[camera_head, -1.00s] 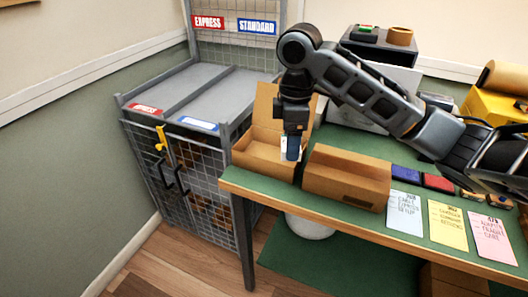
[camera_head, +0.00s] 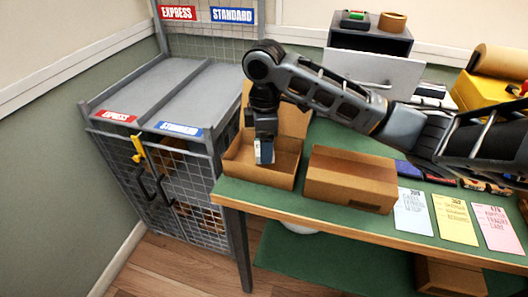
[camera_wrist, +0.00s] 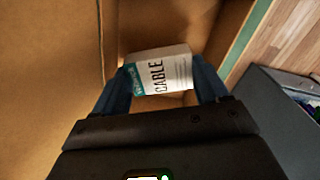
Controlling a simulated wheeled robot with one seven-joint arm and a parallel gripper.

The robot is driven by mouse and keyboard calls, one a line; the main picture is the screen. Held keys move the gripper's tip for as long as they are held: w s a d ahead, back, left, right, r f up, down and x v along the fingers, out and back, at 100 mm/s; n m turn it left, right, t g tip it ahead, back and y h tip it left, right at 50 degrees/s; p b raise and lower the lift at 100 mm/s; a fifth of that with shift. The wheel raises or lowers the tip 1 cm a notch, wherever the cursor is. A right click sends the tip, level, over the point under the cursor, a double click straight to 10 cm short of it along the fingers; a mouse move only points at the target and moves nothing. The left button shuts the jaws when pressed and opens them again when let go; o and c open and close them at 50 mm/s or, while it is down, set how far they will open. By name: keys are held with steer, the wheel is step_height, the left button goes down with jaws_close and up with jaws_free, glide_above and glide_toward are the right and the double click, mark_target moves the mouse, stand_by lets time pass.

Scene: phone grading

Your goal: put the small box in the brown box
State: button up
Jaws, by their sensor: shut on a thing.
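The small box (camera_wrist: 160,72) is white and teal with the word CABLE on it, and sits between my two fingers in the wrist view. My gripper (camera_wrist: 162,88) is shut on it. In the head view my gripper (camera_head: 265,152) points down into the open brown box (camera_head: 237,168) at the table's left end. That brown box has its lid flap raised at the back. The small box shows only as a pale patch at the fingertips, over the inside of the brown box. I cannot tell whether it touches the floor of the brown box.
A second brown carton (camera_head: 350,185) stands just right of the open one. Several paper cards, including a yellow one (camera_head: 452,215), lie along the table's front edge. A wire cage (camera_head: 185,190) with EXPRESS and STANDARD labels stands left of the table (camera_head: 300,205).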

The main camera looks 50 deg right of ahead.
steer(key=shift+f, duration=1.75)
steer(key=o, duration=0.8)
steer(key=shift+f, duration=0.1)
